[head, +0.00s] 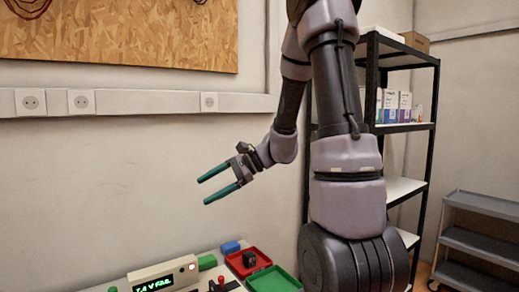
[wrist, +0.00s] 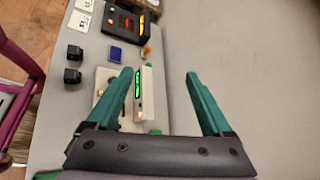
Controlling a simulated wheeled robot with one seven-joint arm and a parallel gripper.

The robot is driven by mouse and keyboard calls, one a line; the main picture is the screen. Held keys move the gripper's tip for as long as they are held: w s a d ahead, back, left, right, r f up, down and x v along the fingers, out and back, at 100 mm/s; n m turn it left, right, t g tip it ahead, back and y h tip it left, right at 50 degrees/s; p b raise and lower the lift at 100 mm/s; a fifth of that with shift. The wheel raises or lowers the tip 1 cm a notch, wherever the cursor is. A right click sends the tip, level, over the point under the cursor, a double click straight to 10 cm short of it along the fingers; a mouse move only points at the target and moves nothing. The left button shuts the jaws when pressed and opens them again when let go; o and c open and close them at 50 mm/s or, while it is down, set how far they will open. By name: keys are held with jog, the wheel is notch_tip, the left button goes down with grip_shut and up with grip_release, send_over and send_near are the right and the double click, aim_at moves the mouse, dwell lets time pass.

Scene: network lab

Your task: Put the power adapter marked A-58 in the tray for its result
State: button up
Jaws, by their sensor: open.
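My gripper (head: 203,190) is open and empty, held in the air above and behind the bench; its two teal fingers also show in the wrist view (wrist: 160,75). A white tester (head: 163,279) has a lit green display that seems to end in "V FAIL"; its first digit is unclear. A red tray (head: 262,252) has a small black block (head: 249,258), perhaps an adapter, in it. A green tray (head: 275,281) in front of it looks empty. In the wrist view two black adapters (wrist: 74,52) (wrist: 72,76) stand on the bench. No A-58 mark is readable.
A dark device with an orange-lit display (wrist: 127,22), white cards (wrist: 80,20) and a blue item (wrist: 117,54) lie on the bench. A blue block (head: 231,247) and green block (head: 207,262) sit beside the trays. Black shelving (head: 372,100) stands right.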

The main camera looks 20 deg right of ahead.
jog(key=s+d+r+n+t+h, duration=0.2)
jog(key=s+d+r+n+h, duration=0.2)
jog(key=s+r+n+h, duration=0.1)
jog(key=s+d+r+n+t+h, duration=0.2)
jog(key=s+d+r+n+h, duration=0.2)
jog(key=s+r, duration=0.3)
jog(key=s+h, duration=0.1)
jog(key=s, duration=0.2)
jog(key=shift+s+d+r+n, duration=0.2)
jog(key=shift+r+n, duration=0.1)
jog(key=shift+n, duration=0.1)
dwell(1.3)
